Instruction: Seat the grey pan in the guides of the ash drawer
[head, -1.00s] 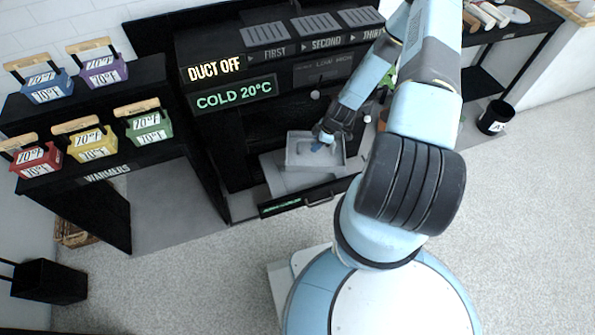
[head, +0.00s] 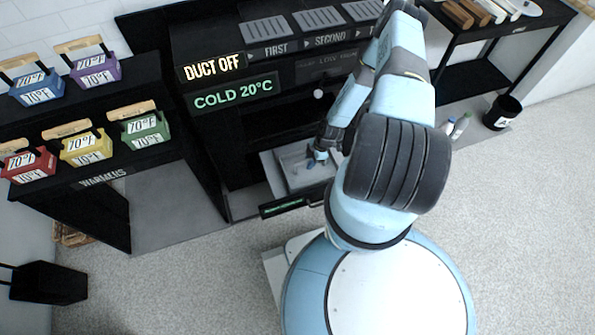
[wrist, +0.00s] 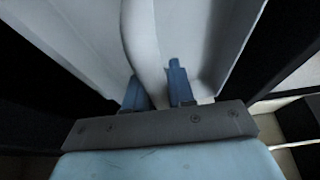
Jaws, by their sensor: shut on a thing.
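The grey pan (head: 291,176) is a shallow tray, over the pulled-out ash drawer (head: 267,165) below the black stove. The drawer's dark front with green lettering (head: 284,207) is at the near side. My gripper (head: 317,158) is inside the pan's outline. In the wrist view my gripper (wrist: 157,82) has its blue fingers on either side of a pale raised ridge of the pan (wrist: 143,45), shut on it. My arm hides the pan's right side. The pan looks low over the drawer, but I cannot tell whether it touches the guides.
The stove's "COLD 20°C" panel (head: 234,94) is above and behind the drawer. The black warmers stand (head: 100,178) with coloured tubs is at left. A black bin (head: 502,112) and a black side table (head: 478,74) are at right. The pale floor (head: 520,230) is clear at right.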

